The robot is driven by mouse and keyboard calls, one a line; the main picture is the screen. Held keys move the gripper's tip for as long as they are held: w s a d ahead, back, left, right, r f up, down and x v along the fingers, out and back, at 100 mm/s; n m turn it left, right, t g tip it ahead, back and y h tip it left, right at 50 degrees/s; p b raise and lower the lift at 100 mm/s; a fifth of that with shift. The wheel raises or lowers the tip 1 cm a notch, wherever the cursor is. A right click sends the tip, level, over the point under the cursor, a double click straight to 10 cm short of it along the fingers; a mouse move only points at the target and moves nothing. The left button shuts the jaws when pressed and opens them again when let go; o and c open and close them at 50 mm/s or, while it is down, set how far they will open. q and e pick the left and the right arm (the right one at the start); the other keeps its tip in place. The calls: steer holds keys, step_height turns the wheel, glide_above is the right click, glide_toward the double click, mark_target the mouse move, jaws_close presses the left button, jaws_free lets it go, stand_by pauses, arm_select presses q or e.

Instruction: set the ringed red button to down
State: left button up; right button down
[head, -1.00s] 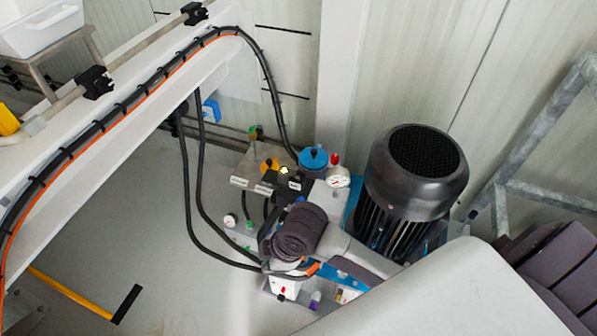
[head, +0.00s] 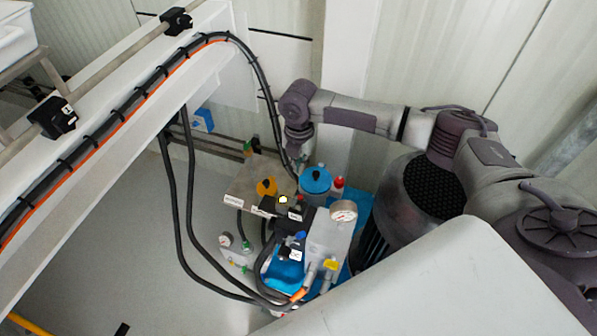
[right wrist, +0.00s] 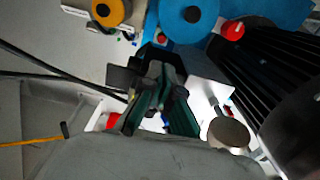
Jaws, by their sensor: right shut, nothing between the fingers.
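A red round cap (head: 337,183) stands right of a blue cap (head: 315,180) on the pump unit; it also shows in the right wrist view (right wrist: 232,30). In the right wrist view another red part (right wrist: 113,120) lies at the lower left, by a white surface. I see no clear ring around either, so I cannot tell which is the ringed red button or its position. My right gripper (right wrist: 160,72) is shut and empty, its dark fingers over the pump unit, below the blue cap in the picture. In the head view my right wrist hangs behind the blue cap; the fingers are hard to make out. My left gripper is not in view.
An orange knob (head: 265,187), a pressure gauge (head: 343,212) and black hoses (head: 180,215) crowd the pump unit. A black ribbed motor (head: 400,215) stands to its right. A white beam (head: 130,110) crosses the left.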

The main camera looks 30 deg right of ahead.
glide_toward(299, 198)
step_height(299, 198, down, 6)
steer(key=shift+f+b, duration=0.25)
steer(key=shift+b, duration=0.15)
steer(key=shift+f, duration=0.45)
step_height(299, 198, down, 3)
steer(key=shift+r+b, duration=0.15)
steer(key=shift+b, duration=0.95)
steer(key=shift+s, duration=0.3)
steer(key=shift+f, duration=0.2)
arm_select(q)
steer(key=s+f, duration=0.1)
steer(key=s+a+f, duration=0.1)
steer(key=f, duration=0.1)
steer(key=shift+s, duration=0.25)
arm_select(e)
steer(key=r, duration=0.9)
steer(key=shift+w+r, duration=0.15)
steer(key=shift+w, duration=0.25)
